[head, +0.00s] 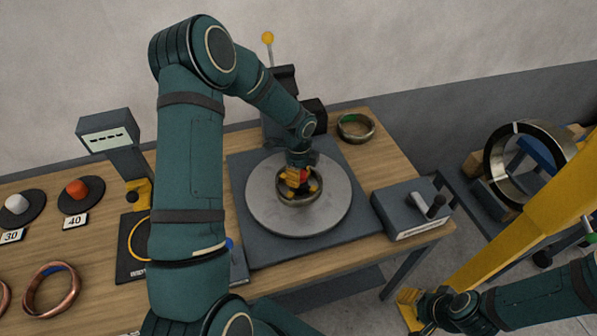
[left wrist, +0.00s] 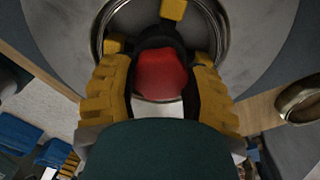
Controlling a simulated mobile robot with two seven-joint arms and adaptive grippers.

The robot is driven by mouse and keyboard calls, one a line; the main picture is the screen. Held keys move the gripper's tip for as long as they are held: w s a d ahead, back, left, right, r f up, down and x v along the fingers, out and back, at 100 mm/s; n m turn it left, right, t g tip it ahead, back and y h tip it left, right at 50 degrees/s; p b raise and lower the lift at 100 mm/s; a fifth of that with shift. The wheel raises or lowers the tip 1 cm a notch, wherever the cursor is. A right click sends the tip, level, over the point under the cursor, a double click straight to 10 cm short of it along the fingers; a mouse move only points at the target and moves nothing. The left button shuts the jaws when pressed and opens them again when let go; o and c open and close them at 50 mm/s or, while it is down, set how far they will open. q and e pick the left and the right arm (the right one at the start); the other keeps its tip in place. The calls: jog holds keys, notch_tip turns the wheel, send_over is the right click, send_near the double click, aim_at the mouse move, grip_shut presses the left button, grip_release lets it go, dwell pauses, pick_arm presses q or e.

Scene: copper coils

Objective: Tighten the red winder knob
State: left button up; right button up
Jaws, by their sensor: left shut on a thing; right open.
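The red winder knob (left wrist: 162,75) sits over the middle of a ring on the round grey winder plate (head: 260,208). My left gripper (head: 298,184) reaches down from above, with its yellow fingers closed around the knob. In the left wrist view the fingers (left wrist: 160,82) stand on several sides of the knob, against it. In the head view only a small part of the red knob shows between the fingers. My right gripper (head: 409,307) is low at the lower right, open and empty, away from the table.
A control box (head: 413,209) with a lever stands right of the plate. A ring with a green mark (head: 355,127) lies at the back. Copper coils (head: 50,290), a white knob (head: 17,204) and an orange-red knob (head: 77,189) are on the left. A yellow beam (head: 540,225) crosses the right side.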

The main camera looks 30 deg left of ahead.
pick_arm(q)
jog(key=shift+m, duration=0.4)
jog(key=o, duration=1.2)
jog(key=shift+r, duration=0.1)
notch_tip(320, 180, up, 12)
jog(key=shift+f, duration=0.1)
